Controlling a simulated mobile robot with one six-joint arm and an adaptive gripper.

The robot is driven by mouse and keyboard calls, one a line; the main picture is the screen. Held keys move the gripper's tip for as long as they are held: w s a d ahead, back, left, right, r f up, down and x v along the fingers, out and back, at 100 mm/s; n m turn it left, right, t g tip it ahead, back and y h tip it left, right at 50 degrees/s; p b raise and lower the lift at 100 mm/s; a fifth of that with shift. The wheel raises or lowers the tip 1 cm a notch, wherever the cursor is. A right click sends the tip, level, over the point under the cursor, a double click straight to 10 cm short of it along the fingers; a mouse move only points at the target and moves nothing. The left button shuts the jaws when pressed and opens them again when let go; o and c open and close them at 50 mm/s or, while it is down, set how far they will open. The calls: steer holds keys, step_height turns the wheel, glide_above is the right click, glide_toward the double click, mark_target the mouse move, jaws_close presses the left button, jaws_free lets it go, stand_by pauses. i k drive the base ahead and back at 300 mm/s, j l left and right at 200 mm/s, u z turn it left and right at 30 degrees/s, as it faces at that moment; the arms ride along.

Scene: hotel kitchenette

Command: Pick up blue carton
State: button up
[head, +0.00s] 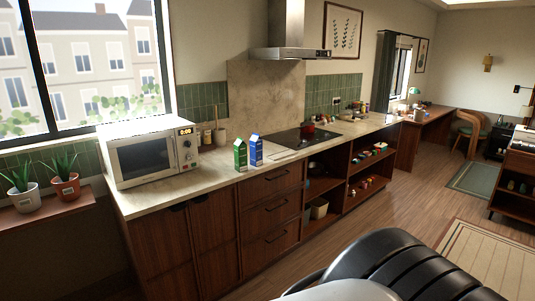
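The blue carton (256,152) stands upright on the stone countertop (213,172), near its front edge. It has a gabled top and pale markings on its front. A similar green carton (240,155) stands close to its left. The front and one side of the blue carton show clearly, with nothing in front of it. I cannot make out my gripper in this view, and nothing is touching the blue carton.
A white microwave (148,155) stands left of the cartons. Utensils in a holder (220,136) stand behind them. A black cooktop (300,138) with a red pot (308,129) is to the right. Wooden drawers (270,208) and open shelves are below. The wooden floor (385,205) ahead is clear.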

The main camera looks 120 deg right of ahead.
mark_target(256, 142)
steer(key=z, duration=3.85)
steer(key=i+l+u, duration=0.15)
steer(key=i, duration=0.45)
steer(key=i+l+u, duration=0.15)
steer(key=i, duration=0.4)
steer(key=i+l+u, duration=0.15)
steer(key=i, duration=0.45)
steer(key=i+l+u, duration=0.15)
steer(key=i+l, duration=0.25)
steer(key=i, duration=0.15)
steer(key=i+l+u, duration=0.15)
steer(key=i+l, duration=0.25)
steer(key=i+j, duration=0.1)
steer(key=i, duration=0.15)
